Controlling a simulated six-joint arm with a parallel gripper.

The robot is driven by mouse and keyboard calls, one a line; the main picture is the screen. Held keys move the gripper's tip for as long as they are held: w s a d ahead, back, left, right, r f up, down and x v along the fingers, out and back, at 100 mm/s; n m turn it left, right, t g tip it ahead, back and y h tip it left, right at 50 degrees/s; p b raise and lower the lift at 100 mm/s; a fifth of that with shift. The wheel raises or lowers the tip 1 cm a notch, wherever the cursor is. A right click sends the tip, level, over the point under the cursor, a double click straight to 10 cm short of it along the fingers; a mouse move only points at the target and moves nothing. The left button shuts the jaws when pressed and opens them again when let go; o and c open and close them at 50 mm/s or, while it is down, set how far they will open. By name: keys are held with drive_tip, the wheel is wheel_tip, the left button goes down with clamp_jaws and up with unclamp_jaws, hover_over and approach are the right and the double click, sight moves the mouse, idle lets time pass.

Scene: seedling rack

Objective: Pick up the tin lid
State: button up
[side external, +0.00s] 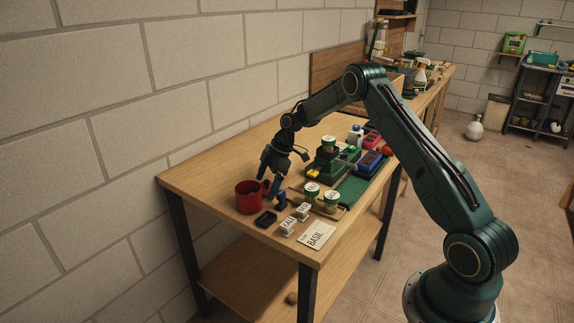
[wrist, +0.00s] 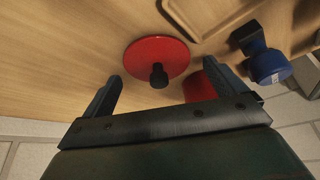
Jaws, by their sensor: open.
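The tin lid (wrist: 172,55) is a flat red disc with a black knob (wrist: 158,76), seen in the wrist view on the wooden table. In the side view only a little red, probably the lid, shows by the fingers. My gripper (wrist: 165,72) is open and empty, its two fingers apart on either side of the knob in the picture. In the side view my gripper (side external: 272,188) points down over the table, just right of the red tin (side external: 248,199). The tin is partly hidden behind my gripper in the wrist view (wrist: 197,90). I cannot tell the exact height above the lid.
A blue object (side external: 281,201) stands close to the right of my gripper. Jars with green lids (side external: 312,188) stand to the right. The table's left end (side external: 195,180) is clear.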

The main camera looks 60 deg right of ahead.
sight(266, 181)
drive_tip(key=shift+c, duration=0.3)
drive_tip(key=c, duration=1)
wheel_tip(266, 181, up, 20)
idle(0.5)
drive_tip(key=shift+a, duration=0.15)
idle(0.5)
drive_tip(key=s+a+f+n+g, duration=0.1)
drive_tip(key=a+f+n, duration=0.2)
drive_tip(key=a+f, duration=0.3)
drive_tip(key=shift+a+y, duration=0.3)
drive_tip(key=shift+a, duration=1.45)
